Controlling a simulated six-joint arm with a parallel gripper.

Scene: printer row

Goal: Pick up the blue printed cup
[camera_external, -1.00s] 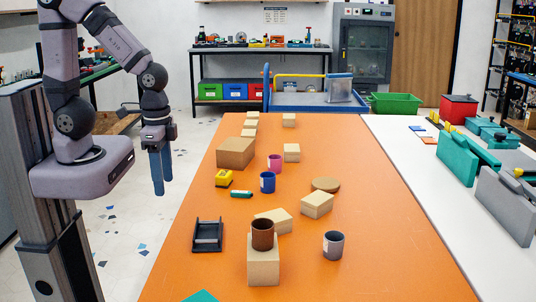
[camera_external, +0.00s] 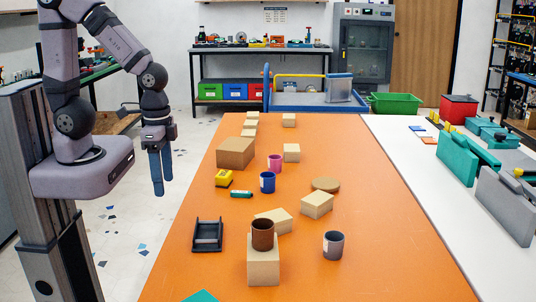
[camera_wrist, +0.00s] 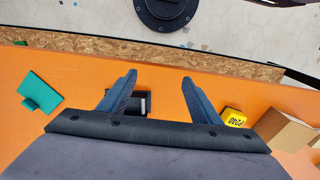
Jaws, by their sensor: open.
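The blue printed cup (camera_external: 267,182) stands upright on the orange table (camera_external: 350,270), near its middle, with a pale label on its side. A pink cup (camera_external: 275,163) stands just behind it. My gripper (camera_external: 161,172) hangs pointing down beyond the table's left edge, well to the left of the blue cup and apart from everything. In the wrist view my gripper (camera_wrist: 158,85) shows its two blue-grey fingers spread wide with nothing between them. The blue cup does not show in the wrist view.
A brown cup (camera_external: 262,234) stands on a wooden block (camera_external: 263,265). A grey cup (camera_external: 333,245), a black stand (camera_external: 207,235), a yellow item (camera_external: 223,178), a green piece (camera_external: 241,194), a round wooden disc (camera_external: 326,184) and several wooden blocks surround the blue cup.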

